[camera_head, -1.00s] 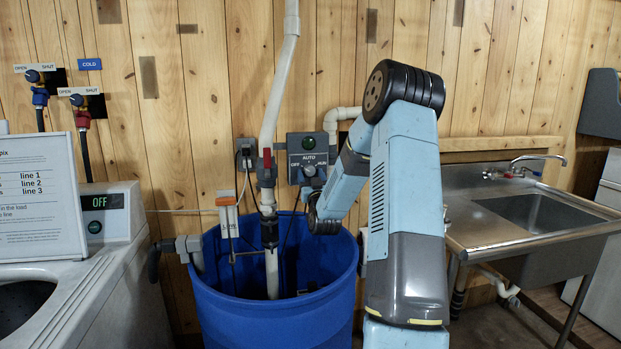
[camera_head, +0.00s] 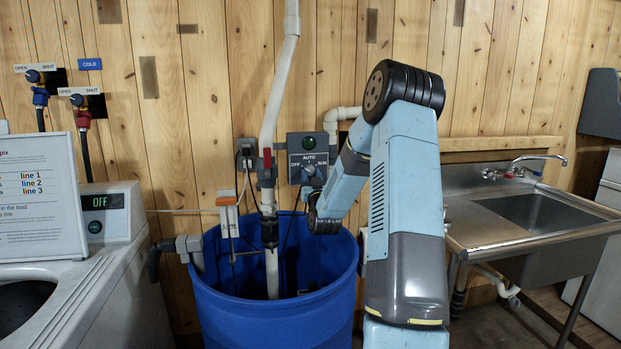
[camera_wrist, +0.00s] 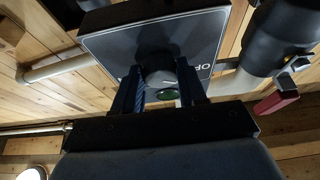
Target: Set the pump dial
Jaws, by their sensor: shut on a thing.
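The pump dial (camera_head: 309,171) is a small knob on a dark grey control box (camera_head: 293,146) on the plank wall, labelled OFF at left, AUTO at top and RUN at right. The dial's exact pointing is too small to tell. In the wrist view, the dark round dial (camera_wrist: 157,69) sits between the two blue fingers of my gripper (camera_wrist: 160,78), which is shut on it. A green round lamp (camera_wrist: 167,96) shows beyond the dial on the box face. In the head view my wrist hides most of the gripper.
A blue barrel (camera_head: 275,315) stands below the box. A white pipe (camera_head: 281,85) with a red-handled valve (camera_head: 267,158) runs close to the box's left. A steel sink (camera_head: 540,212) is at right, a washer (camera_head: 110,275) at left.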

